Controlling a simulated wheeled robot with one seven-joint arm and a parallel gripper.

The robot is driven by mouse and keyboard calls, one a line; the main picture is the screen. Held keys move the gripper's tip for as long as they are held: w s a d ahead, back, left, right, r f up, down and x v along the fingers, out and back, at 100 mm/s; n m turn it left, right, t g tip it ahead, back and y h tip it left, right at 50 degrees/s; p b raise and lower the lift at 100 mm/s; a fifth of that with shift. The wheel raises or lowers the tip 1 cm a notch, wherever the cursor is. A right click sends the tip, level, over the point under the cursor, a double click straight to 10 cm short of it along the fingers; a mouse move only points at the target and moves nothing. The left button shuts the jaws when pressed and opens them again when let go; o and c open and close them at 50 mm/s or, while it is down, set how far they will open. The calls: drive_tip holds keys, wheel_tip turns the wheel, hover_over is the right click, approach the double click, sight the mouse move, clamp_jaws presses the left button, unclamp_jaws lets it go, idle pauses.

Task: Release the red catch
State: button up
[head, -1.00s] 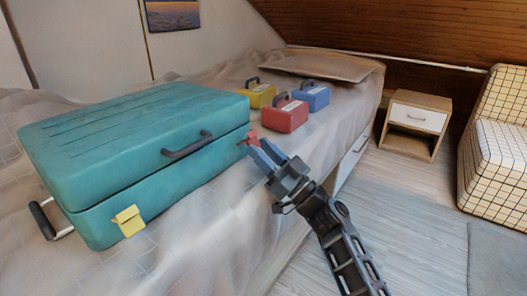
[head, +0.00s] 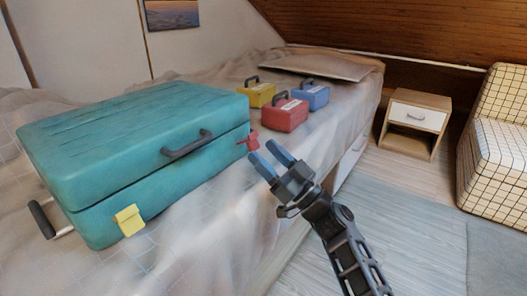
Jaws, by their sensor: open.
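The red catch (head: 252,140) sits at the right end of the front face of a teal suitcase (head: 110,165) on the bed. It sticks out from the face at the lid seam. My gripper (head: 266,155) is open, its two blue fingertips just right of and below the red catch. They look apart from it, with nothing between them. A yellow catch (head: 129,220) is on the left part of the same face. The suitcase lid is down, with a dark handle (head: 187,144) on the front.
Small yellow (head: 257,95), red (head: 286,115) and blue (head: 311,96) cases stand on the bed behind my gripper. A pillow (head: 320,64) lies beyond them. A nightstand (head: 414,122) and a checked armchair (head: 495,140) stand at the right. The floor between is clear.

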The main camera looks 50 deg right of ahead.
drive_tip(key=v, duration=0.6)
drive_tip(key=shift+s+f, duration=0.1)
drive_tip(key=shift+s, duration=0.05)
idle(0.4)
